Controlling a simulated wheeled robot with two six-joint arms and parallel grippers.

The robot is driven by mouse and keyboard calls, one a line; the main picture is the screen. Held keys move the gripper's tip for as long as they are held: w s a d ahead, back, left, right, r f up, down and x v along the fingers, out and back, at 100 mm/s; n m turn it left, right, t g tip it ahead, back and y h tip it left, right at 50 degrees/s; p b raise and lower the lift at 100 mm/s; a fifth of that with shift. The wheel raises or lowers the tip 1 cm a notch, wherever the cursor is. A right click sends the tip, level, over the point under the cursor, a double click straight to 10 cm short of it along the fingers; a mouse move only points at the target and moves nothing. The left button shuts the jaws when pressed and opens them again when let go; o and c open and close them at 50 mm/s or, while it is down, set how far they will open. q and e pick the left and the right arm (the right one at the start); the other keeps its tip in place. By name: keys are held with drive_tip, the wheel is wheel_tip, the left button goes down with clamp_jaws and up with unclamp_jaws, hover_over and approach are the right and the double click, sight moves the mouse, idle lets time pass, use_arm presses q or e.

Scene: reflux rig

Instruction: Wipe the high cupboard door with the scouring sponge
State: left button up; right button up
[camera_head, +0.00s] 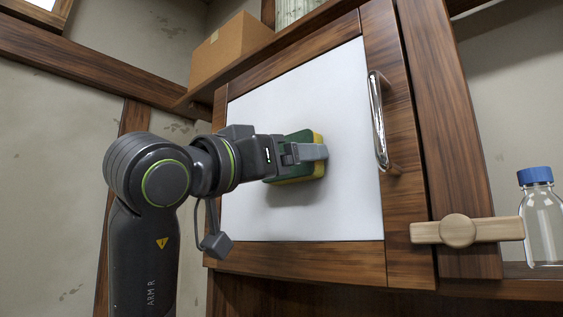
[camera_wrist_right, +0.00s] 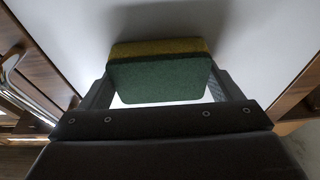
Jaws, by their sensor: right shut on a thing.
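The high cupboard door (camera_head: 345,95) has a white panel in a brown wooden frame, with a metal bar handle (camera_head: 378,120) on its right side. The door looks shut. My right gripper (camera_head: 306,153), on the arm marked ARM R, is shut on the scouring sponge (camera_head: 297,177), in front of the middle of the white panel. In the right wrist view the sponge (camera_wrist_right: 160,80) sits between both fingers, green side nearer the camera and yellow side toward the panel. I cannot tell whether the yellow side touches it. My left gripper is not in view.
A wooden turn-latch (camera_head: 458,231) sits at the door's lower right. A clear bottle with a blue cap (camera_head: 536,176) stands at the far right. A cardboard box (camera_head: 228,48) rests on the ledge at upper left. The white panel around the sponge is clear.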

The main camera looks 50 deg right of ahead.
drive_tip(key=w+d+p, duration=0.1)
drive_tip(key=w+p, duration=0.2)
drive_tip(key=w, duration=0.8)
idle(0.6)
drive_tip(key=shift+d, duration=0.1)
drive_tip(key=shift+w+a, duration=0.15)
drive_tip(key=shift+a, duration=1.35)
drive_tip(key=shift+w+a, duration=0.15)
drive_tip(key=shift+a, duration=1.3)
drive_tip(key=a, duration=0.3)
drive_tip(key=shift+w, duration=0.15)
drive_tip(key=shift+d, duration=0.1)
